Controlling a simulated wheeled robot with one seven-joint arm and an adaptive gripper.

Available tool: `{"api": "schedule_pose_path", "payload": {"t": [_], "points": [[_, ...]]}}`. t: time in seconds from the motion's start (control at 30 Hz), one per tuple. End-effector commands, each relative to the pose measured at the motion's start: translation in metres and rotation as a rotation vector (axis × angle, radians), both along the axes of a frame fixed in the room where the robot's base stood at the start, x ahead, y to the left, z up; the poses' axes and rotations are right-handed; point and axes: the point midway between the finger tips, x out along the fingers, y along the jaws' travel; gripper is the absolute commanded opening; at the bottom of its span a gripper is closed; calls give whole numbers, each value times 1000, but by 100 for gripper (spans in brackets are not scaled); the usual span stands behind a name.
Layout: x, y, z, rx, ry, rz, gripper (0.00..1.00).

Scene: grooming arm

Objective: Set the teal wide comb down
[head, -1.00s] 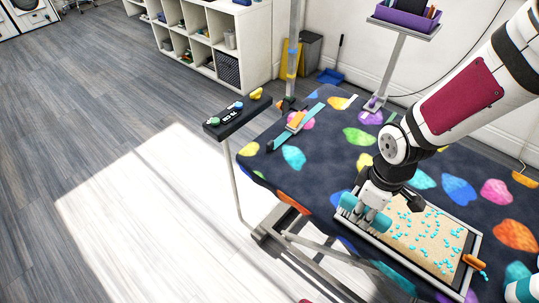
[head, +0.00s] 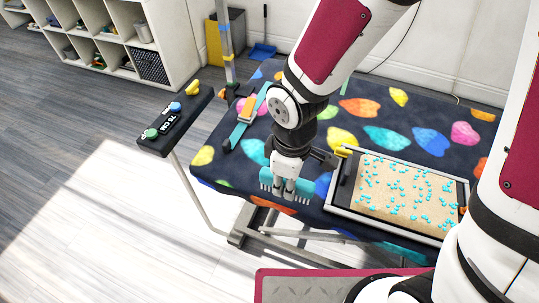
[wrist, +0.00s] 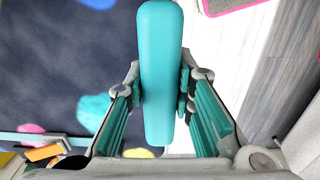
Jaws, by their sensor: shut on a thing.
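The teal wide comb (head: 299,187) is held in my gripper (head: 286,190) at the near edge of the grooming table (head: 214,166), its teeth pointing down. In the wrist view the comb (wrist: 161,70) shows as a rounded teal bar between the two fingers of my gripper (wrist: 161,105), which are shut on it. The comb is left of the framed tray (head: 340,213). I cannot tell whether its teeth touch the patterned table cover.
The tray holds a tan surface (head: 400,190) scattered with small teal bits. A teal strap (head: 248,120) with an orange piece lies at the table's left. A dark control panel (head: 175,120) stands off the left edge. A maroon-edged mat (head: 300,285) lies below.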

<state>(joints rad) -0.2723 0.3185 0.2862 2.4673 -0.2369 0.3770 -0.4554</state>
Motion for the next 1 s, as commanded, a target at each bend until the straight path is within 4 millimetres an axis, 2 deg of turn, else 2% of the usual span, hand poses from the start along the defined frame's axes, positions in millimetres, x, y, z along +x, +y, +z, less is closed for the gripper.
{"api": "schedule_pose_path", "payload": {"t": [0.3,0.43,0.73,0.9,1.0], "points": [[66,24,-6,0,0,0,0],[88,31,-9,-1,1,1,0],[109,39,-10,-1,1,1,0],[108,39,-36,-2,5,2,0],[108,39,-45,-1,3,1,0]]}}
